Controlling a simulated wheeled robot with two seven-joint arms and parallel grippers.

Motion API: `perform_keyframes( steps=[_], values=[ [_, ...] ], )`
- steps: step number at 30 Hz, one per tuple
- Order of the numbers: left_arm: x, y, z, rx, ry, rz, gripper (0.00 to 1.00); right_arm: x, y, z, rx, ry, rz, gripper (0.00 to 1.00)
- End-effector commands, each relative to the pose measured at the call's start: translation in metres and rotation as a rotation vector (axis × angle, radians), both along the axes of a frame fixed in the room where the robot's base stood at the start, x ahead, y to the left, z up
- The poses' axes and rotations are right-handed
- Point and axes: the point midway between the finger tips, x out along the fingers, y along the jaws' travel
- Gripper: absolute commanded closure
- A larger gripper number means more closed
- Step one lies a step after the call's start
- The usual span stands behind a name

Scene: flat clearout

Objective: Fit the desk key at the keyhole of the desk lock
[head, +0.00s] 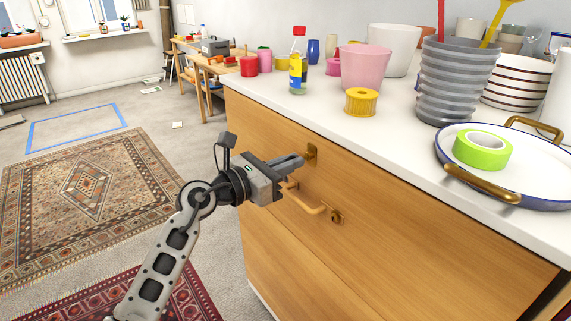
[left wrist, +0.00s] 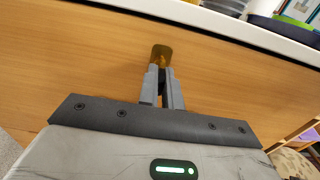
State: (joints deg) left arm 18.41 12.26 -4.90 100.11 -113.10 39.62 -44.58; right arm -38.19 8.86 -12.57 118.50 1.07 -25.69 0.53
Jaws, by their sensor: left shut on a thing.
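The desk lock shows as a small brass plate (head: 312,152) on the wooden front, near its top edge; the brass plate also shows in the left wrist view (left wrist: 161,50), just beyond my fingertips. My left gripper (head: 298,161) is shut and points at this plate, with its fingertips very close to it. The desk key is held between the fingers and is almost wholly hidden by them. I cannot tell whether its tip touches the keyhole or is in it. In the left wrist view my gripper's fingers (left wrist: 164,84) line up roughly with the plate. My right gripper is not in view.
A brass drawer handle (head: 308,207) sits just below my left gripper. The white countertop (head: 400,135) overhangs above, with a yellow spool (head: 361,102), a pink pot (head: 365,68), grey stacked bowls (head: 455,85) and a tray holding green tape (head: 483,149). Open floor lies left.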

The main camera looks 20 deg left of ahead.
Motion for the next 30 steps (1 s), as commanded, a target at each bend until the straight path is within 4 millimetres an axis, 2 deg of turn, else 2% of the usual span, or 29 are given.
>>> perform_keyframes(
  steps=[9, 10, 12, 23, 26, 30],
  values=[
    [0.003, -0.002, 0.0, 0.0, 0.0, 0.0, 1.0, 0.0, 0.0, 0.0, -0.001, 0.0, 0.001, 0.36],
    [0.003, -0.002, 0.0, 0.0, 0.0, 0.0, 0.85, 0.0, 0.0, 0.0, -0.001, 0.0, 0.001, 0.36],
    [0.003, -0.002, 0.0, 0.0, 0.0, 0.0, 0.68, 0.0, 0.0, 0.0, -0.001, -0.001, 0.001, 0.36],
    [0.003, -0.002, 0.0, 0.001, 0.001, 0.0, 0.68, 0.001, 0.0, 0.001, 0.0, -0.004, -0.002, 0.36],
    [-0.006, 0.006, -0.002, 0.003, 0.001, 0.002, 0.68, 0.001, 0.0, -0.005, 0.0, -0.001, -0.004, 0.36],
    [-0.03, 0.024, -0.004, 0.006, 0.001, 0.002, 0.68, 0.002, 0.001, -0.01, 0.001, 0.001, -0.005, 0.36]
  ],
)
